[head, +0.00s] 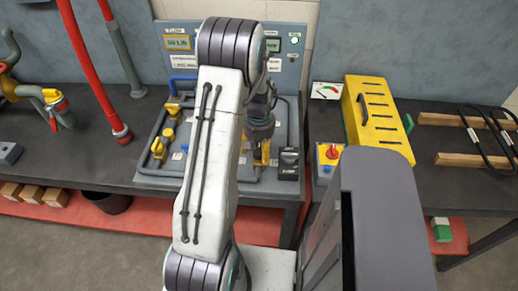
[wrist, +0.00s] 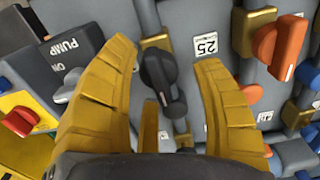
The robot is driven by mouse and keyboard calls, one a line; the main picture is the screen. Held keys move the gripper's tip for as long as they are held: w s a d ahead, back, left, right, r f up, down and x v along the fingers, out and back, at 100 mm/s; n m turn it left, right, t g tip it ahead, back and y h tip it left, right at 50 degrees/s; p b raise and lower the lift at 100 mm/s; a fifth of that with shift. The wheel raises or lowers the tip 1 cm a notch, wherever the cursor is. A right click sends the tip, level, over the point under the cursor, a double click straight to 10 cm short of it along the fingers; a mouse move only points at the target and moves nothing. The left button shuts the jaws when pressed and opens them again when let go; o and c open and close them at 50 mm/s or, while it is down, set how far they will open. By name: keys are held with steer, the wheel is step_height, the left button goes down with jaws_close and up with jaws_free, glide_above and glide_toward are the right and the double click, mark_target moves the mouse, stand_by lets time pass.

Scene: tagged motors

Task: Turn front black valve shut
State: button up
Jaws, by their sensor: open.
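My gripper (wrist: 167,57) is open, with one yellow finger on each side of the handle. I see gaps between the fingers and the handle; whether the lower end touches anything is unclear. In the head view my gripper (head: 262,150) is over the right part of the grey valve panel (head: 170,171), mostly hidden behind my arm. The handle cannot be made out there.
A dark pump switch box (wrist: 70,52) stands left of my gripper. Orange-handled valves (wrist: 288,48) are close on the right. In the head view, a yellow box with a red knob (head: 331,154) and a yellow slotted case (head: 374,115) stand right of the panel.

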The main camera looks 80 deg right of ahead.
steer(key=shift+o, duration=0.3)
steer(key=c, duration=1.2)
steer(key=shift+d+m+b, duration=0.1)
steer(key=shift+m+b, duration=0.2)
steer(key=shift+c, duration=0.2)
steer(key=m+b, duration=0.1)
steer(key=m, duration=0.2)
steer(key=shift+s+b, duration=0.1)
steer(key=shift+b, duration=0.25)
steer(key=m+b, duration=0.2)
steer(key=m, duration=0.3)
steer(key=shift+m, duration=0.3)
steer(key=m+b, duration=0.1)
steer(key=m, duration=0.3)
steer(key=shift+s+b, duration=0.1)
steer(key=shift+b, duration=0.2)
steer(key=m+b, duration=0.1)
steer(key=m, duration=0.3)
steer(key=shift+r, duration=0.1)
steer(key=shift+a+m, duration=0.2)
steer(key=shift+m, duration=0.3)
